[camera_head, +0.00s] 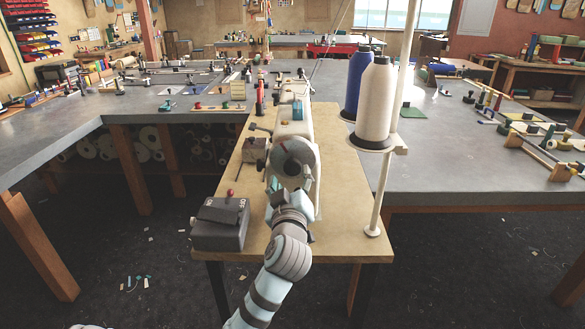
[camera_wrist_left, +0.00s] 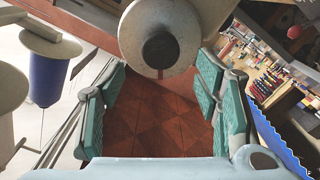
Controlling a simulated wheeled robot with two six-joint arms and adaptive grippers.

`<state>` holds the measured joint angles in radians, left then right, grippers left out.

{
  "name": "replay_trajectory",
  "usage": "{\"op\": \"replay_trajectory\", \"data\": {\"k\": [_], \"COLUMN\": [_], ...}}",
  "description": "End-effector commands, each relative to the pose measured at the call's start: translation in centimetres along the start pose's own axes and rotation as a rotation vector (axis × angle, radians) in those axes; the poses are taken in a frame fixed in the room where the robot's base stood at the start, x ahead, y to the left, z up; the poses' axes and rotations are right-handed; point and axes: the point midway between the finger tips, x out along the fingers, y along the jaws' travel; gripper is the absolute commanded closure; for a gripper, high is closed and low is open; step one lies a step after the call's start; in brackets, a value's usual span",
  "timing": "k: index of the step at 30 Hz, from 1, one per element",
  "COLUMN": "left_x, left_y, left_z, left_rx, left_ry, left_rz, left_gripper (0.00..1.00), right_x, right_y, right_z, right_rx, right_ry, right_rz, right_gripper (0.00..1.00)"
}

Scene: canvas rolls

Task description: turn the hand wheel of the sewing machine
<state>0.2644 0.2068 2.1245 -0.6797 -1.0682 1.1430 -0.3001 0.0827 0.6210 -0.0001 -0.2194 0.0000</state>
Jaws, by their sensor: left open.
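The sewing machine (camera_head: 296,118) stands on a small wooden table. Its round grey hand wheel (camera_head: 293,158), with a red mark on it, faces me at the near end. In the left wrist view the hand wheel (camera_wrist_left: 190,22) is at the top centre, with a dark round hub. My left gripper (camera_head: 290,186) is right in front of the wheel and partly covers its lower part. In the wrist view its teal-padded fingers (camera_wrist_left: 162,88) are spread wide, either side of the wheel's lower edge, with nothing between the pads. I cannot tell whether they touch the wheel. My right gripper is not in view.
A thread stand with a white cone (camera_head: 376,100) and a blue cone (camera_head: 353,85) rises to the right of the wheel. A dark control box (camera_head: 220,222) with a red-topped knob sits at the table's near left corner. Grey worktables (camera_head: 455,150) flank the wooden table (camera_head: 345,235).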

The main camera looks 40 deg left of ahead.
Motion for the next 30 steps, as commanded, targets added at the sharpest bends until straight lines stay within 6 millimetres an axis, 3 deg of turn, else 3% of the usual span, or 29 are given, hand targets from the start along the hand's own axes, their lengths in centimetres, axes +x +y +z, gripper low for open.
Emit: {"op": "replay_trajectory", "data": {"k": [3, 9, 19, 28, 30], "left_x": [3.2, 6.3, 6.9, 6.8, 6.7], "left_y": [0.0, -0.1, -0.1, 0.0, 0.1], "left_z": [-0.1, 0.0, 0.1, 0.1, 0.2], "left_rx": [0.003, 0.002, 0.001, 0.001, 0.001], "left_ry": [0.001, -0.001, -0.002, -0.002, -0.002], "left_rz": [-0.001, -0.001, 0.001, 0.001, 0.002], "left_gripper": [0.43, 0.43, 0.43, 0.91, 0.91], "right_x": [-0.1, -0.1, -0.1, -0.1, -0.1], "right_y": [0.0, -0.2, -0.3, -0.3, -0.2], "right_z": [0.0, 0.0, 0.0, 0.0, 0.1], "right_rx": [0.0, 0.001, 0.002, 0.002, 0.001], "right_ry": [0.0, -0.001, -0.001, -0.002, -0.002], "right_rz": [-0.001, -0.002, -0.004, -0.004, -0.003], "right_gripper": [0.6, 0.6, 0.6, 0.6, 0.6]}}
